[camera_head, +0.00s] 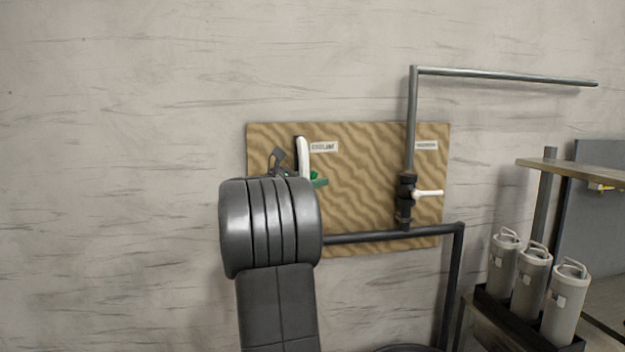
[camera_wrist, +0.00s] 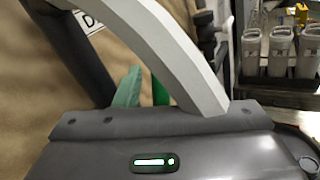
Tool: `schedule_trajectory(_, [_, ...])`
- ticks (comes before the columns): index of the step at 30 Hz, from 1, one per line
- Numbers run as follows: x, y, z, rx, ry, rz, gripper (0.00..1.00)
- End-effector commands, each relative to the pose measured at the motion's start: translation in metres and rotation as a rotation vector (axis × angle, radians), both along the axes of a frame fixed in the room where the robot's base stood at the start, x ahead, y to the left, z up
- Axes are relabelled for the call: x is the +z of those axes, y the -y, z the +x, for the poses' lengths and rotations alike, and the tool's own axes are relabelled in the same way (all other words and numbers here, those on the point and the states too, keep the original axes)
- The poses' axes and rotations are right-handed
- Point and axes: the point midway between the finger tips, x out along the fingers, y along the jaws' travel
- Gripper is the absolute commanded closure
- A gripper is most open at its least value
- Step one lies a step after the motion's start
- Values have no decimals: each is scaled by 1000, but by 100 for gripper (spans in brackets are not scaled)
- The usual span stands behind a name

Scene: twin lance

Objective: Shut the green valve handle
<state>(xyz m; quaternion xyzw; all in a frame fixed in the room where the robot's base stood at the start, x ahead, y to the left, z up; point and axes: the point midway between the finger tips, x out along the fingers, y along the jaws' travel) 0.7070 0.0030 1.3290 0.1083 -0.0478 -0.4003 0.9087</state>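The green valve handle (camera_head: 320,181) is on the tan board's left half in the head view, mostly hidden behind my arm and gripper. In the wrist view, green parts (camera_wrist: 128,90) show behind and beside a pale curved finger of my gripper. A dark piece slants along the left of that view, perhaps the other finger. My gripper (camera_head: 290,158) is close in front of the board at the handle. Its fingertips are not clear, and I cannot tell whether it touches the handle or how far it is open.
A second valve with a white handle (camera_head: 428,193) sits on a dark vertical pipe (camera_head: 411,120) to the right. A lower pipe (camera_head: 390,236) runs across the board's bottom. Several grey canisters (camera_head: 533,270) stand in a rack at right, below a shelf (camera_head: 575,172).

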Motion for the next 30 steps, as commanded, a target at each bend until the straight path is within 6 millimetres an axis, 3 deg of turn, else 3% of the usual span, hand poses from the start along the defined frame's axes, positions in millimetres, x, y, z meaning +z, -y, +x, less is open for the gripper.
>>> schedule_trajectory(2, [0,0,0,0,0,0,63])
schedule_trajectory(8, [0,0,0,0,0,0,100])
schedule_trajectory(20, [2,1,0,-1,-6,31,100])
schedule_trajectory(30, [0,11,2,-1,-48,231,100])
